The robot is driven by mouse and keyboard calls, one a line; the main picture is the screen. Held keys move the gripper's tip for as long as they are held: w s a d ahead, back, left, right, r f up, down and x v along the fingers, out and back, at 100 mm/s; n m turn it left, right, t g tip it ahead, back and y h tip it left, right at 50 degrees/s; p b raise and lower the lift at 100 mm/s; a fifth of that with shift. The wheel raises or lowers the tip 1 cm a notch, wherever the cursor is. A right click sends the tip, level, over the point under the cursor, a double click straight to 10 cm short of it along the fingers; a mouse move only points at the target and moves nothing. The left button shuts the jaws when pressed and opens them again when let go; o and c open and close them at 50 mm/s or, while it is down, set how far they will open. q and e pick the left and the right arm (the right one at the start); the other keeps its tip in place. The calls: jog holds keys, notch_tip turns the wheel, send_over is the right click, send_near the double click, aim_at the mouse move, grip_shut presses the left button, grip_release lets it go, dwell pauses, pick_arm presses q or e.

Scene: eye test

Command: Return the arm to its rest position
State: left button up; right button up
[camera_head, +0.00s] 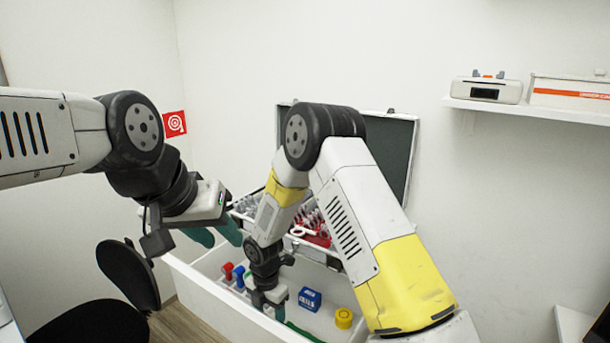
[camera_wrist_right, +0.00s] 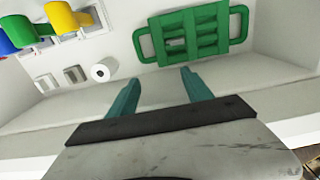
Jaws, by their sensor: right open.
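My left arm comes in from the left, and its gripper (camera_head: 222,238) hangs over the left end of the white tray-like table (camera_head: 215,312). Its two teal fingers are apart with nothing visible between them. My right arm reaches in from the lower right and bends down over the table. Its gripper (camera_head: 270,302) is low among the objects there. In the right wrist view the right gripper (camera_wrist_right: 158,90) is open, with no object between its teal fingers. A green frame with handles (camera_wrist_right: 222,28) lies beyond the fingertips.
Red, blue and green pieces (camera_head: 238,275) stand left of my right gripper. A blue box (camera_head: 309,299) and a yellow cylinder (camera_head: 344,318) stand right of it. An open case (camera_head: 400,150) is behind my right arm. A black chair (camera_head: 128,275) is at left. A shelf (camera_head: 540,112) holds boxes.

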jog(key=d+r+m+t, duration=0.1)
jog(key=d+r+m, duration=0.3)
jog(key=r, duration=0.5)
jog(key=d+r+m+t+y, duration=0.1)
jog(key=d+r+m, duration=0.4)
jog(key=r, duration=0.3)
jog(key=d+r+m+t, duration=0.1)
jog(key=d+r+m, duration=0.3)
jog(key=r, duration=0.5)
pick_arm(q)
jog(key=shift+a, duration=0.25)
pick_arm(e)
jog(key=s+d+r+m+t, duration=0.1)
jog(key=s+d+r+m, duration=0.4)
jog(key=s+r+m, duration=0.1)
jog(key=s+d+r+m+t+y, duration=0.1)
jog(key=s+d+r+m+t, duration=0.1)
jog(key=s+d+r+m, duration=0.4)
jog(key=s+r+m, duration=0.1)
jog(key=s+m, duration=0.2)
jog(key=s, duration=0.2)
jog(key=shift+s+m, duration=0.15)
jog(key=shift+m, duration=0.15)
